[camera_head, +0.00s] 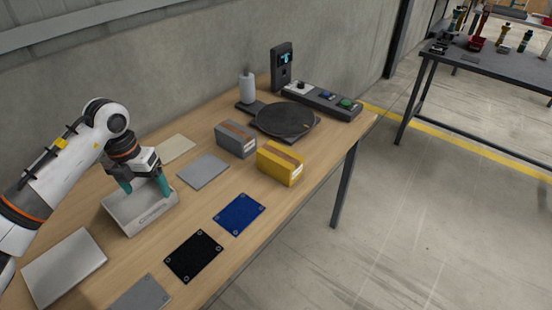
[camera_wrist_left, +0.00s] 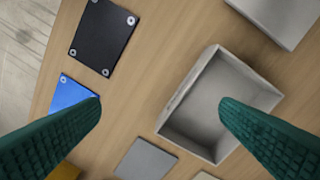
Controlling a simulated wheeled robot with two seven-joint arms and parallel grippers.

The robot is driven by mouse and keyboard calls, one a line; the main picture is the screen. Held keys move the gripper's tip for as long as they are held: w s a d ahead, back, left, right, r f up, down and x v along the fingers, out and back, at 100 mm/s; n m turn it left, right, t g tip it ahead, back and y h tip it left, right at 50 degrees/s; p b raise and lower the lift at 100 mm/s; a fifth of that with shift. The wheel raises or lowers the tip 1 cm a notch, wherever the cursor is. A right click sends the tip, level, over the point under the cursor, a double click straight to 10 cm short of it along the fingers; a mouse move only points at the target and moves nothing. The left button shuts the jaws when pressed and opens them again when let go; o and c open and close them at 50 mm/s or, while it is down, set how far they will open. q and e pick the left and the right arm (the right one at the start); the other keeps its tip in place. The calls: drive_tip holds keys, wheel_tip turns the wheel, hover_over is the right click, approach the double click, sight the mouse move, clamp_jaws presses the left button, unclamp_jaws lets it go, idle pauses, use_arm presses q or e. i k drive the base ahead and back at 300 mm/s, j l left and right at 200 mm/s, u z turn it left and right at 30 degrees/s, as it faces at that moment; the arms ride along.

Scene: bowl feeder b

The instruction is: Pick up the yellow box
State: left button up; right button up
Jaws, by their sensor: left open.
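The yellow box (camera_head: 280,163) has a brown strip on top. It stands on the wooden table near its right front edge, beside a grey box. In the left wrist view a corner of it (camera_wrist_left: 66,171) shows at the bottom left, partly hidden by a finger. My left gripper (camera_head: 146,187) has green fingers spread apart with nothing between them. It is above the light grey open tray (camera_head: 152,222), well to the left of the yellow box. The fingers also show in the left wrist view (camera_wrist_left: 160,112). My right gripper is in neither view.
A similar grey box (camera_head: 236,139) stands just left of the yellow box. Behind are a dark round plate (camera_head: 284,121), a white bottle (camera_head: 247,88) and a button panel (camera_head: 322,100). Flat blue (camera_head: 239,214) and black (camera_head: 193,256) plates lie in front.

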sight(284, 164)
drive_tip(key=i+z, duration=0.15)
drive_tip(key=z, duration=0.2)
drive_tip(key=i+j+z, duration=0.1)
drive_tip(key=z, duration=0.3)
drive_tip(key=i+j+z, duration=0.1)
drive_tip(key=z, duration=0.25)
